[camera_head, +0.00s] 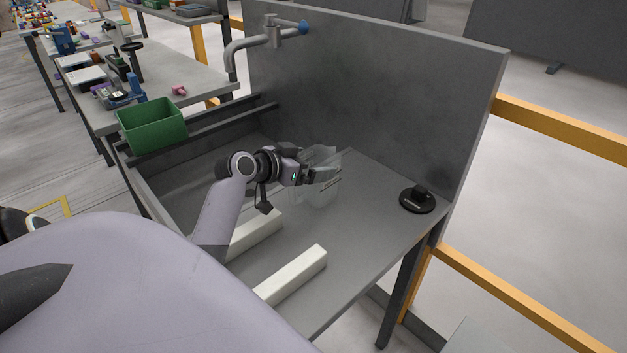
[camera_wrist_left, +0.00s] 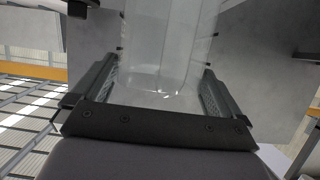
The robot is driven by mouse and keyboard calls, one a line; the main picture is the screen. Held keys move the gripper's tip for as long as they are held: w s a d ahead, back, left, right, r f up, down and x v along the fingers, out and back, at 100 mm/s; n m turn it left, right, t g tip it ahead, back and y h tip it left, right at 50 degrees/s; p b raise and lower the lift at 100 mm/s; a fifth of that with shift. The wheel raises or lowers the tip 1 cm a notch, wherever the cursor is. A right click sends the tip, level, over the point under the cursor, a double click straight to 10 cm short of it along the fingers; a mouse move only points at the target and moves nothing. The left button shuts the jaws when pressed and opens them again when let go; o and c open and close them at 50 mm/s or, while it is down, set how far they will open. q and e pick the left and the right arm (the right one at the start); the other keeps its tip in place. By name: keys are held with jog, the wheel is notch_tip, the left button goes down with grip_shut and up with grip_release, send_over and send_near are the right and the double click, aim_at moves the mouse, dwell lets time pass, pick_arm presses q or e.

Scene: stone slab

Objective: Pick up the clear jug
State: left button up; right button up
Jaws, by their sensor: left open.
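The clear jug (camera_head: 318,186) stands on the grey slab, near its back panel. It is see-through and faint in the head view. My left gripper (camera_head: 326,176) is at the jug, with its fingers at the jug's upper part. In the left wrist view the jug (camera_wrist_left: 165,50) fills the space between the two open fingers (camera_wrist_left: 163,92), one on each side of it. I cannot tell whether either finger touches the jug. My right gripper does not show.
Two pale bars (camera_head: 291,276) lie on the slab in front of the jug. A black round-based object (camera_head: 417,199) stands to the right. A green bin (camera_head: 152,124) is at the left edge, and a tap (camera_head: 262,42) rises at the back left. The upright panel (camera_head: 380,100) closes off the back.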

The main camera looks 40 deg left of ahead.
pick_arm(q)
jog(key=shift+w+f, duration=0.1)
jog(key=shift+w, duration=0.2)
jog(key=c, duration=1.1)
jog(key=shift+o, duration=0.2)
